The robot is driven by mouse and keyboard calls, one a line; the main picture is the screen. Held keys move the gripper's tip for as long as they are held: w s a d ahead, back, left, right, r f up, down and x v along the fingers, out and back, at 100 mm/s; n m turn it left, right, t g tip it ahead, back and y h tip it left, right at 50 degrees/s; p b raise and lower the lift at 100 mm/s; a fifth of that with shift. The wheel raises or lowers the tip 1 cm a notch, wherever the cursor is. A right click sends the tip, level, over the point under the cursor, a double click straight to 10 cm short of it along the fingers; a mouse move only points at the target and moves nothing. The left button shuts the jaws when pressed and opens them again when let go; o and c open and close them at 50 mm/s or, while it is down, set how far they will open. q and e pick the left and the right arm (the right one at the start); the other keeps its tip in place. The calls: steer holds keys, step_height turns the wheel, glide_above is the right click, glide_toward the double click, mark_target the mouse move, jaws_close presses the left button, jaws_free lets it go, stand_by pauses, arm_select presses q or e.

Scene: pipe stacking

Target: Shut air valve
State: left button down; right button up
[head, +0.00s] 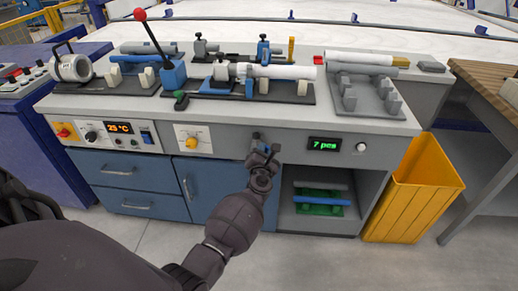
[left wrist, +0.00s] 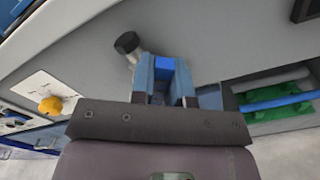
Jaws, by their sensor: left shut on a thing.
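The air valve (head: 256,136) sits on the grey front panel of the workbench, between the yellow knob and the green display. In the left wrist view it shows as a dark round end on a metal fitting (left wrist: 128,45), with a bright blue handle (left wrist: 164,68). My left gripper (head: 264,150) is at the valve, its fingers on either side of the handle and shut on it. It also shows in the left wrist view (left wrist: 164,76). The fingers hide part of the handle. My right gripper does not show.
A yellow knob (head: 191,143) and a green-lit display (head: 324,144) flank the valve. Below are blue cabinet doors and an open shelf with pipes (head: 320,200). A yellow bin (head: 410,195) stands right. Clamps, pipes and a red-knobbed lever (head: 140,14) stand on the bench.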

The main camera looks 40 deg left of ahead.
arm_select(q)
steer(key=f+m, duration=0.1)
steer(key=m, duration=0.2)
steer(key=d+f+m, duration=0.1)
steer(key=f+m, duration=0.1)
steer(key=m, duration=0.2)
steer(key=w+d+f+m, duration=0.1)
steer(key=m, duration=0.3)
steer(key=shift+w+f, duration=0.1)
steer(key=shift+f, duration=0.3)
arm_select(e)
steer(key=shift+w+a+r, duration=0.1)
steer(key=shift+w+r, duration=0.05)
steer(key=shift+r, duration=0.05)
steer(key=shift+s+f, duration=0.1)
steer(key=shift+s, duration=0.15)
arm_select(q)
steer(key=c, duration=1.1)
jaws_free()
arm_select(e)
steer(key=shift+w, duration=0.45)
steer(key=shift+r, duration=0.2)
